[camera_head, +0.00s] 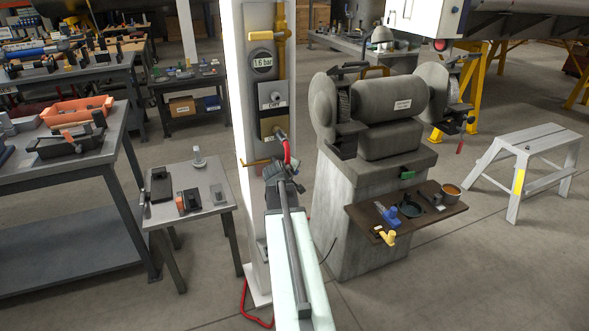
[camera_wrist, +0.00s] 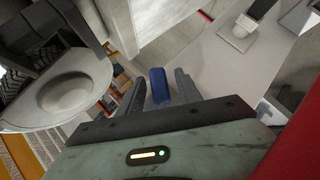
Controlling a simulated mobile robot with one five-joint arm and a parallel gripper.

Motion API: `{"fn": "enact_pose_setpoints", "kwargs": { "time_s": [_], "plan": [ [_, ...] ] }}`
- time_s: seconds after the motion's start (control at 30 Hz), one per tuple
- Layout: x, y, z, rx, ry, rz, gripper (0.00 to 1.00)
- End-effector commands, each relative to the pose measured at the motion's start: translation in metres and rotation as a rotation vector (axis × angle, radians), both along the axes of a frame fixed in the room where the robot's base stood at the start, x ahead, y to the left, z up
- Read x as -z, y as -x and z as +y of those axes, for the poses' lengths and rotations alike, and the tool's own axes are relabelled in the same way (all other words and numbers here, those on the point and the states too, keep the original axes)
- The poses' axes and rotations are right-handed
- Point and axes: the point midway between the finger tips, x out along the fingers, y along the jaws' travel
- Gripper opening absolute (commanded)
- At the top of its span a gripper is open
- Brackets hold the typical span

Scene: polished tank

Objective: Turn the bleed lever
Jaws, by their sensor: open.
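A white column (camera_head: 250,207) carries a panel with a gauge reading about 16 bar (camera_head: 262,63), a grey labelled box (camera_head: 272,95) and a yellow pipe with a yellow handle (camera_head: 268,34). I cannot tell which part is the bleed lever. In the wrist view my gripper (camera_wrist: 160,90) is open, with a rounded blue part (camera_wrist: 159,86) between its fingers. I cannot tell if they touch it. My arm hides the lower panel.
A bench grinder (camera_head: 375,115) on a grey pedestal stands close right of the column, with a brown shelf (camera_head: 442,214) holding small items. A small table (camera_head: 215,178) stands to the left. A step stool (camera_head: 547,140) is farther right on open floor.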

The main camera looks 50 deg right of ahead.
Motion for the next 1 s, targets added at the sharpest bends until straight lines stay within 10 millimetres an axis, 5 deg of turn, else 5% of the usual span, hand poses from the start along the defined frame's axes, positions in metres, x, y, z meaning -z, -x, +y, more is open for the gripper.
{"fn": "enact_pose_setpoints", "kwargs": {
  "time_s": [0.2,0.43,0.47,0.6,0.83,1.0],
  "plan": [
    [-0.025,0.018,0.031,-0.001,0.001,0.002,0.41],
    [-0.023,0.017,0.033,-0.001,0.000,0.000,0.41],
    [-0.023,0.017,0.033,-0.001,0.000,0.000,0.39],
    [-0.019,0.028,0.025,0.032,-0.058,-0.025,0.00],
    [0.000,0.092,-0.003,0.242,-0.595,-0.320,0.00],
    [-0.037,0.118,-0.010,0.273,-1.006,-0.651,0.00]
  ]
}}
